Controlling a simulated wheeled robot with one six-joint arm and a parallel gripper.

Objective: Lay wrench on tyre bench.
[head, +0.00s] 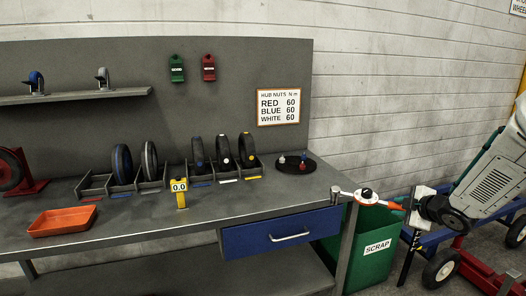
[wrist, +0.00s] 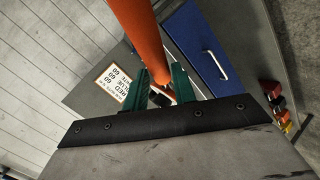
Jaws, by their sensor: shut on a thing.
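The wrench (head: 367,196) has a round dial, a pale head at its left end and an orange handle. My gripper (head: 408,204) is shut on the handle, right of the bench, and the wrench points left, its head overlapping the bench's right end in the head view. I cannot tell if they touch. In the wrist view the orange handle (wrist: 138,28) runs up between the green fingers (wrist: 160,88) of my gripper. The tyre bench (head: 240,204) is grey, with a blue drawer (head: 268,237) and several small wheels in racks along its back.
An orange tray (head: 62,222), a yellow gauge reading 0.0 (head: 180,192) and a black round stand (head: 296,165) occupy the bench top. Its front right part is clear. A green scrap bin (head: 372,258) stands beside the bench, below the wrench. A red wheeled frame (head: 470,275) is at right.

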